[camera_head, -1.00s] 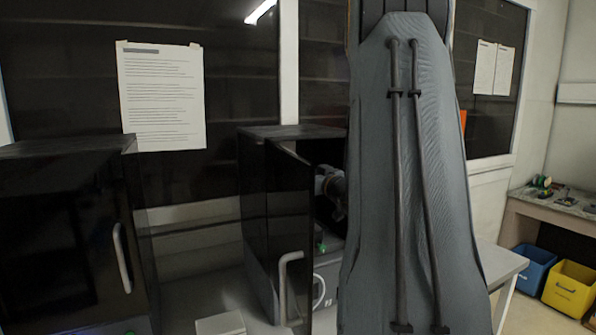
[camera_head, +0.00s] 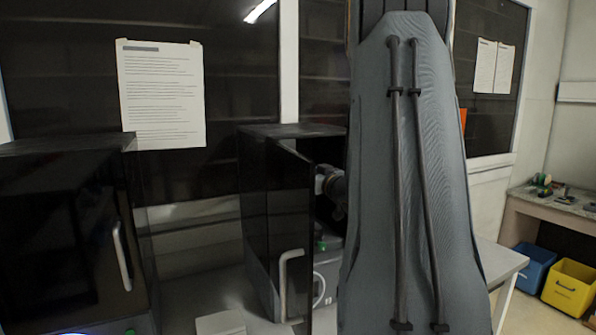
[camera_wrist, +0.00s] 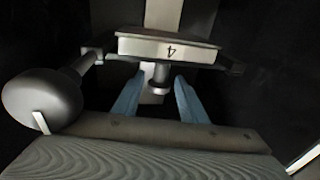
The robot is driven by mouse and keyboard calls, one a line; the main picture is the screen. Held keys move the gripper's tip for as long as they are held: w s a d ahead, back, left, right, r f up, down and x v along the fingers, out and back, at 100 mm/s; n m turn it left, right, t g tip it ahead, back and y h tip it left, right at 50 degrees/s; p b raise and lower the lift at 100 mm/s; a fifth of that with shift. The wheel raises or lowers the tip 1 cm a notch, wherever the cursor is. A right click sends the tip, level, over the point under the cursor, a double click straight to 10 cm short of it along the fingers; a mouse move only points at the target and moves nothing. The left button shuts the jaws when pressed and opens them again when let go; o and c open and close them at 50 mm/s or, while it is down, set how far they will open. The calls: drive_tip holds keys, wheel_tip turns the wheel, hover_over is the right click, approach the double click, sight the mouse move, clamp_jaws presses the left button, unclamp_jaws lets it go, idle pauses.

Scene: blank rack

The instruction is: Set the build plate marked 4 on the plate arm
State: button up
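The build plate marked 4 (camera_wrist: 167,50) shows in the wrist view as a pale block with an upside-down 4 on its near face. A short dark stem with a round knob (camera_wrist: 158,86) sits below it. The plate lies level between two dark side brackets of what looks like the plate arm (camera_wrist: 94,54); whether it is fully seated I cannot tell. My gripper (camera_wrist: 157,90) has its two blue fingers apart, one on each side of the knob, with gaps visible. In the head view my arm hides the gripper and plate.
A black cabinet (camera_head: 262,215) stands with its door open, my wrist partly inside. Another black cabinet (camera_head: 60,235) is at left. A large grey rounded knob (camera_wrist: 42,100) is close at left in the wrist view. A small pale block (camera_head: 220,323) lies on the bench.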

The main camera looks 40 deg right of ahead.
drive_tip(key=shift+s+f, duration=0.1)
drive_tip(key=shift+s, duration=0.2)
drive_tip(key=s+b, duration=0.2)
drive_tip(key=s, duration=0.5)
drive_tip(key=shift+a+f, duration=0.2)
drive_tip(key=shift+a, duration=0.1)
drive_tip(key=shift+s, duration=0.1)
